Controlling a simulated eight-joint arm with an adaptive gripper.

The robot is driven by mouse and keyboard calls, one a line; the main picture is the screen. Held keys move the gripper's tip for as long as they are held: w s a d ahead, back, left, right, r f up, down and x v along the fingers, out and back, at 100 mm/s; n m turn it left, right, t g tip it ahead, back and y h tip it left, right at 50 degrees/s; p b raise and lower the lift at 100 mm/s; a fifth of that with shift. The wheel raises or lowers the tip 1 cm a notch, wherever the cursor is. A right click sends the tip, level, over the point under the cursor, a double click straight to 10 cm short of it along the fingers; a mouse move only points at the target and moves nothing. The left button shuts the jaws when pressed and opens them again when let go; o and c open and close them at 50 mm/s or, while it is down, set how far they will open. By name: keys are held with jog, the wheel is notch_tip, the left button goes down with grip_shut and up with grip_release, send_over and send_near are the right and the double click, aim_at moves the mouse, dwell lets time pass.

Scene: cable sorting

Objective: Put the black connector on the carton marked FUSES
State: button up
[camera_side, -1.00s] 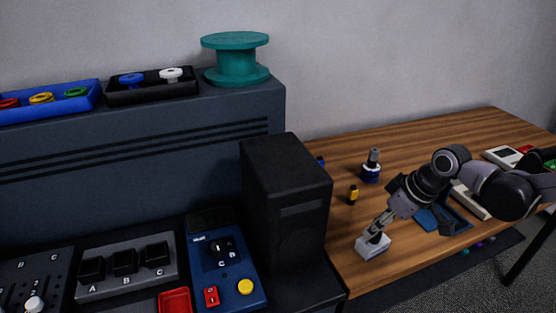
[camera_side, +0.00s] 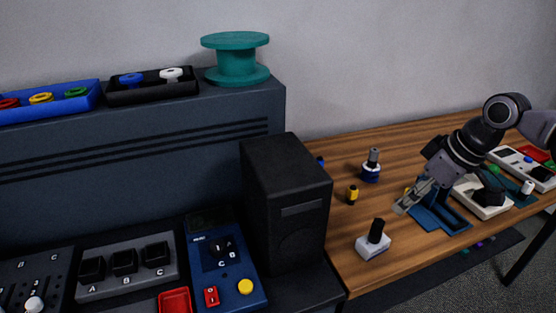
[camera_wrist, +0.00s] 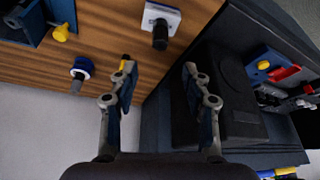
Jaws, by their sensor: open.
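The black connector (camera_side: 376,231) stands upright on a small white carton (camera_side: 372,248) near the front left edge of the wooden table. Both also show at the top of the wrist view, the black connector (camera_wrist: 160,36) in front of the white carton (camera_wrist: 172,15). The lettering on the carton is too small to read. My gripper (camera_side: 401,207) is open and empty, above and to the right of the connector and apart from it. Its spread fingers (camera_wrist: 160,72) show in the wrist view with nothing between them.
A yellow and black piece (camera_side: 352,194) and a blue-based grey piece (camera_side: 371,168) stand behind the carton. A blue tray (camera_side: 437,220) lies below my gripper. A tall black box (camera_side: 285,205) stands left of the table. Bare wood lies around the carton.

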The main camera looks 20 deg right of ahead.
jog(key=s+d+f+m+t+h, duration=0.1)
jog(key=s+d+f+m+t, duration=0.2)
jog(key=s+d, duration=0.3)
jog(key=shift+s+d+f+m+h, duration=0.2)
jog(key=shift+d+f+m+h, duration=0.25)
jog(key=shift+d+m, duration=0.2)
dwell(0.8)
